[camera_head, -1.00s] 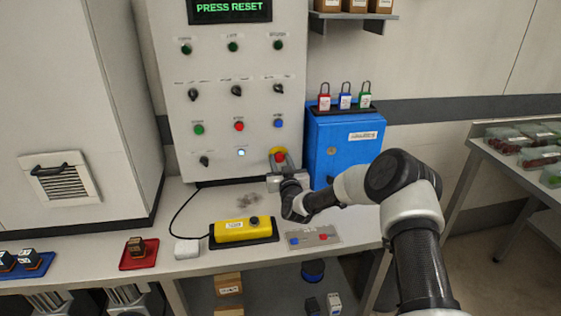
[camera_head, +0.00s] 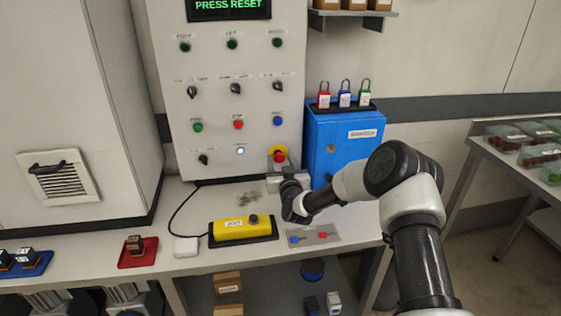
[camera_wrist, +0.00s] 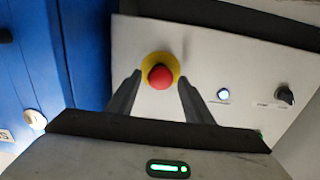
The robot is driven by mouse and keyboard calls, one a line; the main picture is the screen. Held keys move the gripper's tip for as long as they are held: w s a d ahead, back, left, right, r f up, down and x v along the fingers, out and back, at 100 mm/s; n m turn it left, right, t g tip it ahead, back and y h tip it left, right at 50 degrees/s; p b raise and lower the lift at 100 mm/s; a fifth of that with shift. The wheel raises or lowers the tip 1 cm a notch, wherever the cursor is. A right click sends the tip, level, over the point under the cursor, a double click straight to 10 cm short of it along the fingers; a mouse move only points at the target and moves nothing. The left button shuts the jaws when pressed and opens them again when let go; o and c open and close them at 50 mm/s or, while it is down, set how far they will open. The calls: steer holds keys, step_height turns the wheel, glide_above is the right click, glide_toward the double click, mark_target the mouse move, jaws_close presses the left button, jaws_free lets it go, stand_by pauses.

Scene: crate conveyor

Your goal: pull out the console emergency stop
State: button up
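The console emergency stop (camera_head: 279,156) is a red mushroom button on a yellow ring, low on the right side of the grey console (camera_head: 220,100). In the wrist view the red button (camera_wrist: 160,77) sits ahead of and between my two dark fingers. My gripper (camera_wrist: 156,95) is open, with a finger on each side of the button and gaps on both sides. I cannot tell how far the fingertips reach along the button's depth. In the head view my gripper (camera_head: 279,168) is just in front of and below the stop. The console display (camera_head: 229,8) reads "PRESS RESET".
A lit white-blue button (camera_head: 241,151) and a black selector (camera_head: 203,159) are left of the stop. A blue cabinet (camera_head: 345,145) with padlocks on top stands close on the right.

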steer(key=p+v, duration=0.2)
steer(key=v, duration=1.5)
steer(key=shift+s, duration=0.25)
steer(key=shift+r, duration=0.1)
